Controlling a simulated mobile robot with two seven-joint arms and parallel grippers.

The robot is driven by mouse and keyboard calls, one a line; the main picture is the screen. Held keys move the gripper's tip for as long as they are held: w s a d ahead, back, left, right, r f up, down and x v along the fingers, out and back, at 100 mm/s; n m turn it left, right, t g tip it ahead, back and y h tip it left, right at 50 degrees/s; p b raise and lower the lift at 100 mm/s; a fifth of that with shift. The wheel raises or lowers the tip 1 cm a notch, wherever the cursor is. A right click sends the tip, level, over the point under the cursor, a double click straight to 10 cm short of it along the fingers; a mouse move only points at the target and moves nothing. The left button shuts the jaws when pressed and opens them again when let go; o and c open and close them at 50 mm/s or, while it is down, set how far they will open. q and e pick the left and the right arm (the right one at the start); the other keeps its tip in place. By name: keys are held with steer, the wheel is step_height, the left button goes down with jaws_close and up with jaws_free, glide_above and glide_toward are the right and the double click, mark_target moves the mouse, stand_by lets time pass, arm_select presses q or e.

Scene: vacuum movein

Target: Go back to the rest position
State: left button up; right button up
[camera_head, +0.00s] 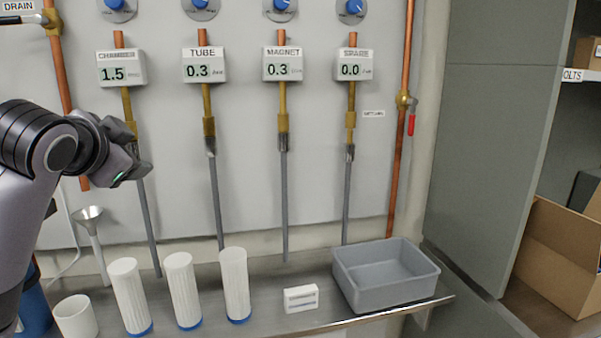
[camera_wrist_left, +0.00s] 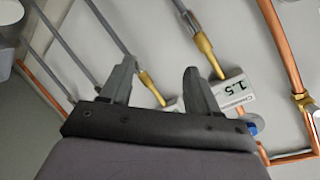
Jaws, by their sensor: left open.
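My left gripper (camera_head: 138,168) is raised at the left of the head view, in front of the wall by the pipe under the CHAMBER gauge (camera_head: 121,68). In the left wrist view its two fingers (camera_wrist_left: 155,85) stand apart with nothing between them. The gauge reading 1.5 also shows in the left wrist view (camera_wrist_left: 236,90), just beyond the fingers. My right gripper is in neither view.
A metal bench holds several white ribbed cylinders (camera_head: 183,290), a small white labelled block (camera_head: 301,298) and an empty grey bin (camera_head: 386,274). A funnel (camera_head: 89,217) stands at left. Grey hoses hang from the wall. A cardboard box (camera_head: 560,255) sits at far right.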

arm_select(q)
steer(key=s+d+f+n+g+h, duration=0.1)
steer(key=s+f+g, duration=0.15)
steer(key=f, duration=0.75)
steer(key=s+d+f+g, duration=0.15)
steer(key=s+f, duration=0.25)
steer(key=f, duration=0.6)
steer(key=s+d+f+n+g+h, duration=0.15)
steer(key=s+f, duration=0.25)
steer(key=f, duration=0.5)
steer(key=s+f+n+g, duration=0.2)
steer(key=s+f, duration=0.5)
steer(key=s, duration=0.5)
steer(key=s+f+n+g, duration=0.25)
steer(key=s+f, duration=0.55)
steer(key=s, duration=0.4)
steer(key=w+d+f+m+t+h+p, duration=0.1)
steer(key=w+d+f+t+p, duration=0.1)
steer(key=w+f+t, duration=0.4)
steer(key=shift+w+d+f+t, duration=0.4)
steer(key=shift+w+d, duration=0.05)
steer(key=shift+w, duration=0.15)
steer(key=shift+h, duration=0.25)
